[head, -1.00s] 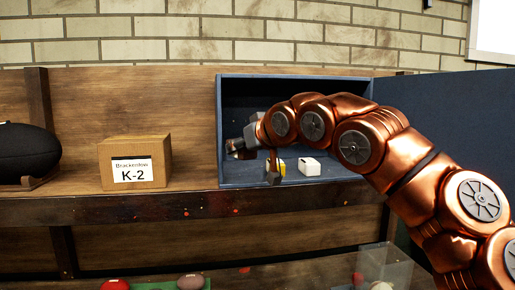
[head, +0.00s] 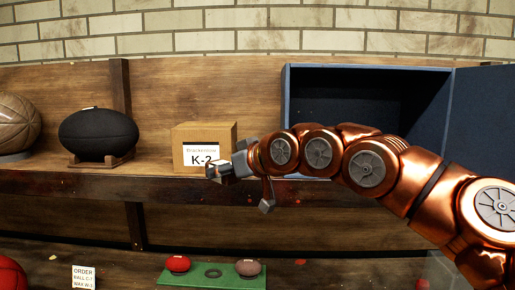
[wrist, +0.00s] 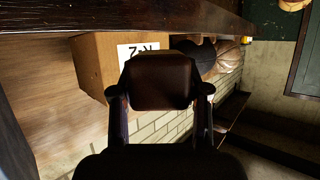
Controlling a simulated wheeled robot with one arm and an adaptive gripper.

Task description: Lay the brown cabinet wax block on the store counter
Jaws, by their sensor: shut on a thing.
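My gripper (wrist: 160,98) is shut on a dark brown block, the wax block (wrist: 160,78), which sits between the two fingers in the wrist view. In the head view my gripper (head: 222,172) is in front of the shelf edge, at the lower right of the cardboard box; the block cannot be made out clearly there. The lower surface (head: 130,272), which looks like the store counter, runs along the bottom of the head view, below my gripper.
A cardboard box labelled K-2 (head: 190,133), a black oval ball (head: 97,135) and a brown ball (head: 15,125) stand on the shelf. The blue cabinet (head: 350,70) is open at right. Below are an order card (head: 83,277) and a green tray (head: 210,282) with two small balls.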

